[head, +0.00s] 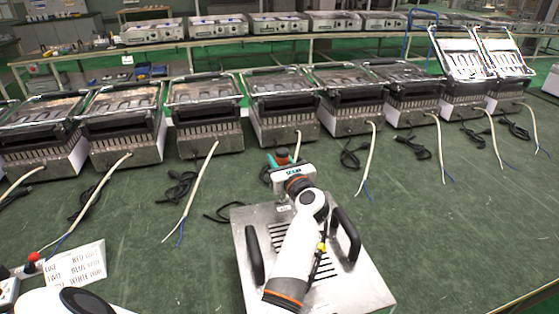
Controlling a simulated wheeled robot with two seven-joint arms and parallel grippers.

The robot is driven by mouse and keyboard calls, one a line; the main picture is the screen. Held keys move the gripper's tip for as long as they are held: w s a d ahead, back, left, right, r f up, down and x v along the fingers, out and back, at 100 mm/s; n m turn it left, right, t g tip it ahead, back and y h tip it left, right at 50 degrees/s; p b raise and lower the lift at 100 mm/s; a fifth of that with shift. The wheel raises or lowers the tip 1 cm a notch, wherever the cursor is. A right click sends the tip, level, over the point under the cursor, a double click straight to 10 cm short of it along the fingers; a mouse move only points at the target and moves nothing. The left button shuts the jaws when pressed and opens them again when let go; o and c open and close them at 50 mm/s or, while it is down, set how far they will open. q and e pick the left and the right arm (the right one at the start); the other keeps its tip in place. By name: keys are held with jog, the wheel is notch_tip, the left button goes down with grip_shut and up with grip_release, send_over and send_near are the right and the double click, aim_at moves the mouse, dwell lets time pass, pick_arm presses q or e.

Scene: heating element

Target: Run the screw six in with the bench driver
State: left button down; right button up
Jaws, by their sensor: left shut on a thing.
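My left gripper (290,172) is at the middle of the head view, at the far edge of a steel appliance with two black handles (348,234). It is shut on a tool with an orange and teal body (283,157), which looks like the bench driver. The fingertips and the driver's tip are hidden behind the gripper's body and arm. The arm crosses over the steel panel and covers part of its slots. I cannot make out screw six or any single screw. My right gripper is not in view.
A row of steel grill units (280,105) with loose pale cables stands across the green bench (440,240). Black cords lie between them. A printed card (76,264) and a red-knobbed thing (33,257) are at the left. The bench right of the steel appliance is clear.

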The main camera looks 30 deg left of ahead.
pick_arm(q)
jog(key=shift+f+b, duration=0.45)
dwell(1.1)
jog(key=shift+r, duration=0.1)
jog(key=shift+d+r+p, duration=0.1)
jog(key=shift+r+p, duration=1.9)
jog(key=shift+r, duration=0.55)
